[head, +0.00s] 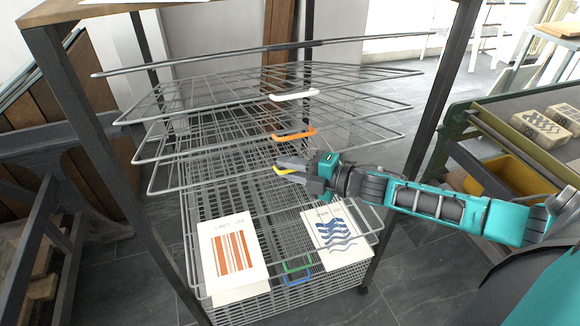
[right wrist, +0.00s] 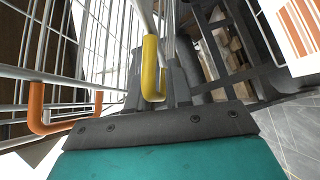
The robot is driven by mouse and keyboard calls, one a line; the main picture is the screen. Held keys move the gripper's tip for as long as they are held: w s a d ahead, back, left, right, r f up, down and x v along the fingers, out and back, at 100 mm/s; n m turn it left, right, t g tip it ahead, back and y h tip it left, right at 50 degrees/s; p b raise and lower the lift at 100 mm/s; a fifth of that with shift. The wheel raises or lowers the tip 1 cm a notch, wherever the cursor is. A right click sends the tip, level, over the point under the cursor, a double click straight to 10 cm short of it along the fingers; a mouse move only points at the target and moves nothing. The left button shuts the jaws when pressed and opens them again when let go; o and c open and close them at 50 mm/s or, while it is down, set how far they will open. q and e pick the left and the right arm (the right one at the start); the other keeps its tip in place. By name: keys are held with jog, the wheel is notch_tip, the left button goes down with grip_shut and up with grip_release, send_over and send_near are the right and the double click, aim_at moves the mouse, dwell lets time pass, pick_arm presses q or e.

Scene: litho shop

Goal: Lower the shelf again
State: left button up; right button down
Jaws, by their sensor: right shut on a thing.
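The wire drying rack holds several wire shelves stacked one above another. My right gripper (head: 288,170) is at the front edge of a middle shelf, shut on its yellow handle (head: 281,170); the yellow handle also shows between the fingers in the right wrist view (right wrist: 152,68). Above it are shelves with an orange handle (head: 294,134) and a white handle (head: 293,95), tilted up. The orange handle shows at the left in the right wrist view (right wrist: 62,125). My left gripper is not in view.
Below, a shelf carries an orange-striped print (head: 231,255) and a blue wave print (head: 338,230). Green (head: 297,266) and blue handles sit at the front low edge. Dark rack posts (head: 440,85) stand either side. A cart with printed blocks (head: 540,128) is at right.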

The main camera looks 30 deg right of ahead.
pick_arm(q)
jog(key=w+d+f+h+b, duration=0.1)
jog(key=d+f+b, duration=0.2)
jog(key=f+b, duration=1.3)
jog(key=b, duration=0.5)
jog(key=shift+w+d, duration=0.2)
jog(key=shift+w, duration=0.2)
pick_arm(e)
jog(key=s+f, duration=0.2)
jog(key=f, duration=1.2)
jog(key=s+a+f+t, duration=0.1)
jog(key=s+f, duration=0.1)
jog(key=f, duration=1.1)
jog(key=shift+s+f+n, duration=0.35)
jog(key=shift+f+n, duration=0.05)
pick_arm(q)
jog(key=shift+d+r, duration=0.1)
pick_arm(e)
jog(key=shift+f, duration=0.15)
jog(key=c, duration=1.3)
grip_release()
jog(key=shift+a+f, duration=0.1)
jog(key=shift+f, duration=0.05)
jog(key=shift+o, duration=0.4)
jog(key=shift+y, duration=0.3)
